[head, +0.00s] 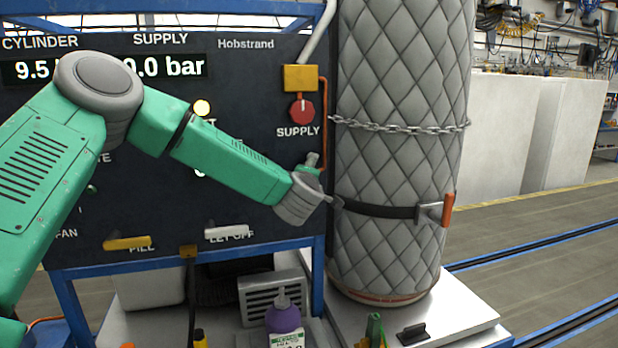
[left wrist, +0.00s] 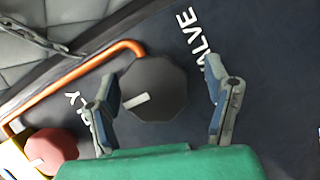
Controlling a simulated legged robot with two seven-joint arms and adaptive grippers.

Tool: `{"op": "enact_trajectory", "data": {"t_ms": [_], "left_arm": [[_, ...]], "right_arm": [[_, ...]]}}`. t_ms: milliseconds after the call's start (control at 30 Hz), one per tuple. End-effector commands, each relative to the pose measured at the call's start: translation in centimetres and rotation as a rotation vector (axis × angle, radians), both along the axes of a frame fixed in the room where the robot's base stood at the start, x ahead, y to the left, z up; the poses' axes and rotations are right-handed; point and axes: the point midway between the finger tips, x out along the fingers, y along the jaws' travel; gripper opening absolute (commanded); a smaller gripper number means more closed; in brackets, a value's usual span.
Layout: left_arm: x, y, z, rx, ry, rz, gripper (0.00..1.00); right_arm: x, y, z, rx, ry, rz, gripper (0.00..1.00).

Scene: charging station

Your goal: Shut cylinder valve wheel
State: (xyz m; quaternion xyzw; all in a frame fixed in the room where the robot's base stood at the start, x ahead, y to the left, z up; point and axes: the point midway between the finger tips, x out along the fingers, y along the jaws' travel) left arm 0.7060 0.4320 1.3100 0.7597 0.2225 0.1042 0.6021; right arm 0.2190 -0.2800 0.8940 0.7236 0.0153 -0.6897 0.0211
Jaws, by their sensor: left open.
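The valve wheel (left wrist: 155,88) is a dark many-sided knob with a short white mark on its face. It is on the dark panel beside the word VALVE in the left wrist view. My left gripper (left wrist: 161,70) is open, with one finger on each side of the wheel. Gaps show between fingers and wheel in that view, so no contact is visible. In the head view my left gripper (head: 321,180) is at the panel's right edge, and my own wrist hides the wheel. My right gripper is not in view.
A red SUPPLY knob (head: 302,109) sits under a yellow block (head: 300,78), with an orange pipe (left wrist: 95,62) beside it. A tall quilted cylinder (head: 400,100), held by a chain (head: 400,128) and dark strap (head: 385,210), stands close right of my gripper. Panel displays read 9.5 and 0.0 bar.

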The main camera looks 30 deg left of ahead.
Motion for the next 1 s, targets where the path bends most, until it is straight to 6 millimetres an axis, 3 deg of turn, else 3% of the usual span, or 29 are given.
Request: {"op": "enact_trajectory", "data": {"t_ms": [167, 600, 800, 1000], "left_arm": [[-1.1, -0.7, 0.2, -0.001, -0.001, -0.002, 0.71], [-8.5, -4.6, 0.9, 0.0, 0.003, -0.003, 0.71], [-10.0, -5.2, 0.9, -0.002, 0.004, -0.001, 0.71], [-10.1, -5.3, 0.9, -0.002, 0.004, 0.0, 0.71]], "right_arm": [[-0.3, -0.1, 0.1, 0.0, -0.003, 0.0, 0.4], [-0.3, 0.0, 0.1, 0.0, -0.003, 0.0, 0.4], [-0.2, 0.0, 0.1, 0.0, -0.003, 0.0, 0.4], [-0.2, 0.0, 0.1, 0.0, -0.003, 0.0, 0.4]]}}
